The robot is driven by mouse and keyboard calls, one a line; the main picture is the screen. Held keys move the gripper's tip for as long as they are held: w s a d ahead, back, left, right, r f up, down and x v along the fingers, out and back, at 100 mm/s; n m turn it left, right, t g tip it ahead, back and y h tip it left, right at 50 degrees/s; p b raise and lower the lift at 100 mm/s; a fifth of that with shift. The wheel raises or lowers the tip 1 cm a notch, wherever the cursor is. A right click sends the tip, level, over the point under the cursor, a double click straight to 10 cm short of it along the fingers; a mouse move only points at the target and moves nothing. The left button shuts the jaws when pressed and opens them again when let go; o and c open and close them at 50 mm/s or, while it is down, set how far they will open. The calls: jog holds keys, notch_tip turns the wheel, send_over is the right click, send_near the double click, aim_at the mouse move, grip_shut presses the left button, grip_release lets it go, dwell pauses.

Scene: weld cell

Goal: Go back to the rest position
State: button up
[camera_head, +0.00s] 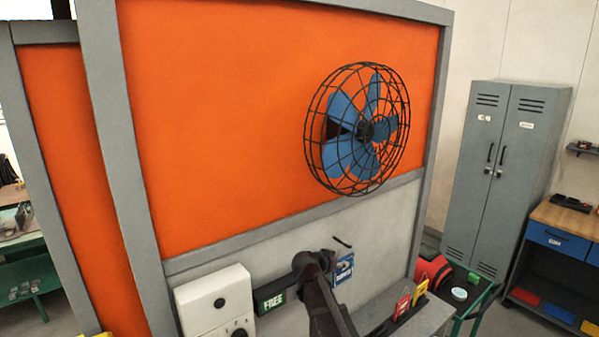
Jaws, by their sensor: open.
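My dark arm rises from the bottom edge, a little right of centre, in front of the lower white wall panel. Its upper end shows as a dark joint beside the green FREE sign (272,301). I can make out no gripper fingers on it, and nothing held shows. The arm hides part of the ledge (425,318) and the wall behind it.
An orange partition (220,110) with a grey frame fills the middle, with a caged blue fan (365,130) on it. A white box (213,300) and a blue sign (344,268) are lower down. Red and yellow tags (412,298), lockers (492,170) and a workbench (560,222) stand right.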

jog(key=s+d+f+n+g+y+b, duration=0.2)
jog(key=s+f+n+g+y+b, duration=0.1)
jog(key=s+f+b, duration=0.6)
jog(key=s+d+f+n+g+y+b, duration=0.2)
jog(key=s+f+b, duration=0.7)
jog(key=s+f, duration=0.9)
jog(key=s+n+g+y, duration=0.1)
jog(key=n+g+y, duration=0.1)
jog(key=g+y, duration=0.1)
jog(key=shift+s+f+g, duration=0.15)
jog(key=shift+f+g, duration=0.1)
jog(key=shift+g, duration=0.35)
